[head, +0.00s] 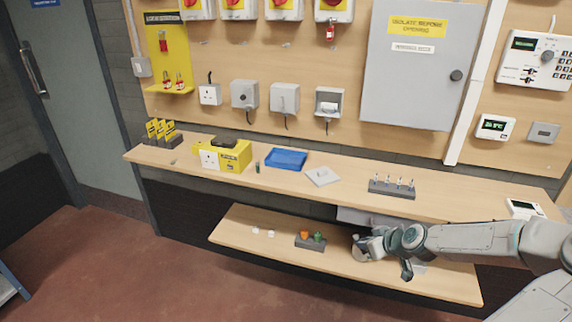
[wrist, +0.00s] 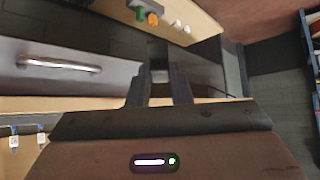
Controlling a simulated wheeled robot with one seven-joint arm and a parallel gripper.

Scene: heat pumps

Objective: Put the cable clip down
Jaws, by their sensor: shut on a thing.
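My gripper (head: 366,248) is over the lower shelf (head: 240,246), at the right of the tray with the orange and green pieces. In the wrist view my gripper (wrist: 160,62) has its two dark fingers close together on a small pale piece (wrist: 160,76), which I take to be the cable clip. Most of it is hidden by the fingers, and it cannot be made out in the head view.
A small dark tray (head: 310,245) holds an orange and a green piece. A grey drawer front with a metal handle (wrist: 58,65) is close at the left in the wrist view. The upper bench (head: 460,205) overhangs the lower shelf. Bare shelf lies left of the white pieces.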

